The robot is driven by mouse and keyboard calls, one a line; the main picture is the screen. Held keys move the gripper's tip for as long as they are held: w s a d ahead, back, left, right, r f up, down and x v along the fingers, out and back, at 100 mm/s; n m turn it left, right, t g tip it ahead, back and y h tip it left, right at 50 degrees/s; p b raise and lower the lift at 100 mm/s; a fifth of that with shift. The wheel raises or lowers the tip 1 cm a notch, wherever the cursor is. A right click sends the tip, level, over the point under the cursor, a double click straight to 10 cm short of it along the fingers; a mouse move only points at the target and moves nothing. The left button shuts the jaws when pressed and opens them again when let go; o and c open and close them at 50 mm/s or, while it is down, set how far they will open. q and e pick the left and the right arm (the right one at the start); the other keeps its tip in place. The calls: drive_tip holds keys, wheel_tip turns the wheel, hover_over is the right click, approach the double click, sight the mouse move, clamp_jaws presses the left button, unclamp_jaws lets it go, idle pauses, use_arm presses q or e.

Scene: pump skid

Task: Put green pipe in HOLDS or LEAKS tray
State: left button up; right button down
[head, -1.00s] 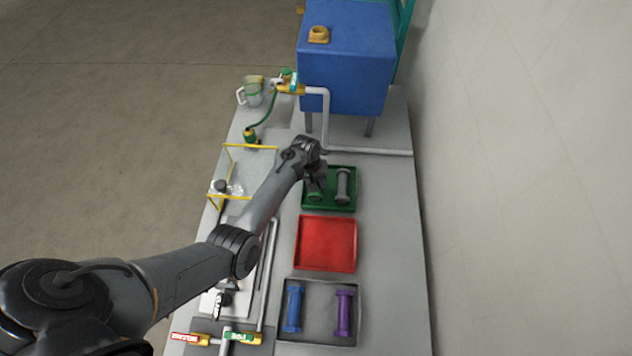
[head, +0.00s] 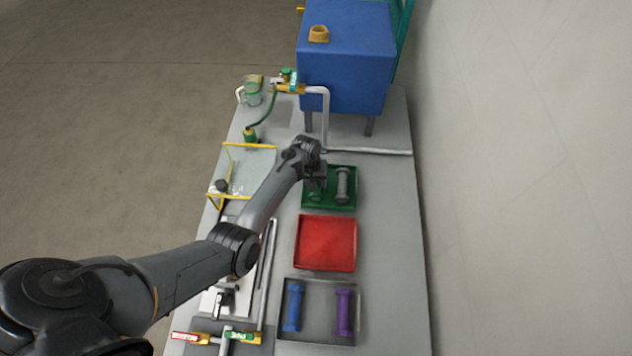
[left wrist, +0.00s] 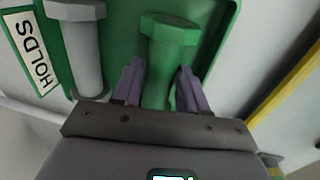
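The green pipe (left wrist: 168,40) lies in the green tray (head: 348,210), beside a grey pipe (head: 343,186) on its right in the head view. The tray's label (left wrist: 30,52) reads HOLDS in the left wrist view. My left gripper (left wrist: 159,80) is down at the green pipe with one finger on each side of its shaft. The fingers are close to the shaft; whether they press on it cannot be told. In the head view my left gripper (head: 316,176) covers part of the pipe. My right gripper is not in view.
An empty red tray (head: 326,243) lies nearer than the green one. A grey tray (head: 319,339) holds a blue pipe (head: 293,308) and a purple pipe (head: 343,312). A blue tank (head: 347,60) stands beyond, and a yellow-edged frame (head: 248,146) stands left of my arm.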

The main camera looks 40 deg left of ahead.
use_arm(q)
drive_tip(key=o, duration=0.3)
drive_tip(key=shift+o, duration=0.2)
